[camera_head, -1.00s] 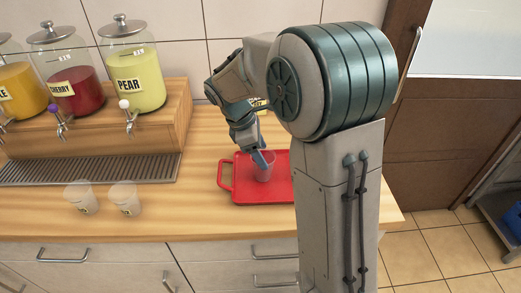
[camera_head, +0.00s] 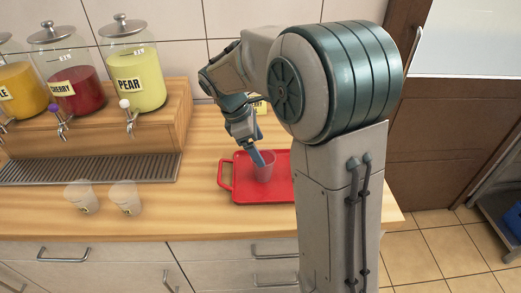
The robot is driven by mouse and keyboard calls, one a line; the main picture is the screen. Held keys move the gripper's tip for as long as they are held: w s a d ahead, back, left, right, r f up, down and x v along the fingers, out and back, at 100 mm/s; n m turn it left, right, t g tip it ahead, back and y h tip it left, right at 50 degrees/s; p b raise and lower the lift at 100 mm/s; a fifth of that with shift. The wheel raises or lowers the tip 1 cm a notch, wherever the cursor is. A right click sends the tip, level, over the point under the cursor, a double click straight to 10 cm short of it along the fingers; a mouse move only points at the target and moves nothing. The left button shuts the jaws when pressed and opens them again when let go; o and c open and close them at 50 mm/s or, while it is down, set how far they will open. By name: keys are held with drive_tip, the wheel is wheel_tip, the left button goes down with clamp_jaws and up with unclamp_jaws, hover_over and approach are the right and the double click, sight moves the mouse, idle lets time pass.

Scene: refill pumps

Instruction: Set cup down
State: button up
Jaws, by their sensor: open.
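A clear cup (camera_head: 265,172) stands upright on the red tray (camera_head: 243,196) on the wooden counter. It looks faintly tinted, but I cannot tell whether it holds liquid. My gripper (camera_head: 258,158) is open, with its blue fingertips at the cup's upper left rim. I cannot tell whether a finger still touches the cup. My arm hides the right part of the tray.
Two clear cups, one left (camera_head: 81,197) and one right (camera_head: 126,197), stand on the counter in front of the drip grate (camera_head: 90,169). Dispensers of yellow, red cherry (camera_head: 75,88) and pale pear (camera_head: 138,80) drink stand behind. The counter between the cups and tray is clear.

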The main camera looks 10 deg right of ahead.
drive_tip(key=s+v, duration=0.1)
drive_tip(key=v, duration=0.7)
drive_tip(key=s+d+f+m+t+y, duration=0.2)
drive_tip(key=s+m, duration=0.6)
drive_tip(key=s, duration=0.1)
drive_tip(key=s+d+f+m+t+y, duration=0.2)
drive_tip(key=s+f+m, duration=0.1)
drive_tip(key=s+m, duration=0.4)
drive_tip(key=s, duration=0.3)
drive_tip(key=shift+f+m, duration=0.2)
drive_tip(key=shift+m, duration=0.2)
drive_tip(key=shift+s+d, duration=0.15)
